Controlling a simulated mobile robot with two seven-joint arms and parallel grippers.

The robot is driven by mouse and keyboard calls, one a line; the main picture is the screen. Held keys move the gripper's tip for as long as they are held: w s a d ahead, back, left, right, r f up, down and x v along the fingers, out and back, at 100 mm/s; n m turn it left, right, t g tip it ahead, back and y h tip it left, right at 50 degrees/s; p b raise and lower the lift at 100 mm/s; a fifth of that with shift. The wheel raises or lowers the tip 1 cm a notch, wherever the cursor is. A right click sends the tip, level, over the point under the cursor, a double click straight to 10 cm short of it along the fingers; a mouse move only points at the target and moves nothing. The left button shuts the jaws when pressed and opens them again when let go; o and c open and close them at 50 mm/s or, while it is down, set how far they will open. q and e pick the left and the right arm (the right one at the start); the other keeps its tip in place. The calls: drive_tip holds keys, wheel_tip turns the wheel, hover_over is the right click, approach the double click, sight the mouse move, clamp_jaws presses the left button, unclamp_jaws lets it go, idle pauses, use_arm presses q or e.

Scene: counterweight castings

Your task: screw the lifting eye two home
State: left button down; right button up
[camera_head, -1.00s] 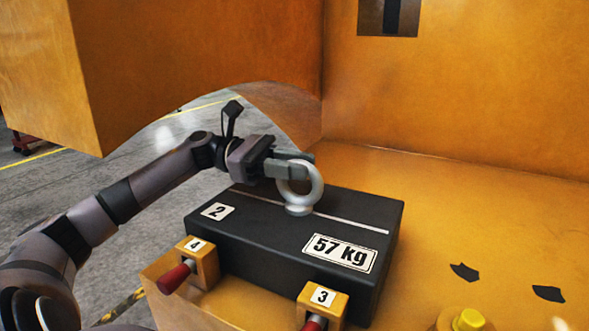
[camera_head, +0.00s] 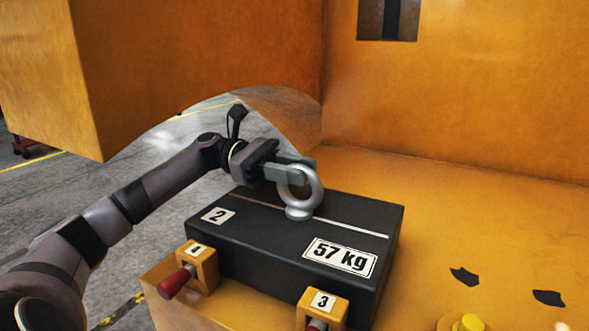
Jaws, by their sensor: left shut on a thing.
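The lifting eye (camera_head: 317,187) is a silver ring on a round collar. It stands upright on top of the black casting (camera_head: 262,240), on its white line. The casting bears the labels "2" and "57 kg". My left gripper (camera_head: 292,175) comes in from the left and is shut on the ring's left side. The fingers partly cover the ring there. The collar looks to be at the casting's top face; I cannot tell whether it is fully seated. My right gripper is not in view.
Two orange blocks with red-handled pins, labelled 4 (camera_head: 203,266) and 3 (camera_head: 322,306), stand along the casting's front. Orange walls rise behind and at upper left. The orange floor (camera_head: 480,215) to the right is mostly clear, with a yellow knob (camera_head: 470,323) at the bottom edge.

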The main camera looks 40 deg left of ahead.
use_arm(q)
drive_tip(key=c, duration=1)
unclamp_jaws()
drive_tip(key=shift+w+r, duration=0.1)
drive_tip(key=shift+r, duration=0.15)
drive_tip(key=shift+o, duration=0.2)
drive_tip(key=shift+f, duration=0.1)
drive_tip(key=b+v, duration=0.1)
drive_tip(key=v, duration=0.5)
drive_tip(key=shift+a+f+b, duration=0.1)
drive_tip(key=shift+b, duration=0.25)
drive_tip(key=shift+a, duration=0.45)
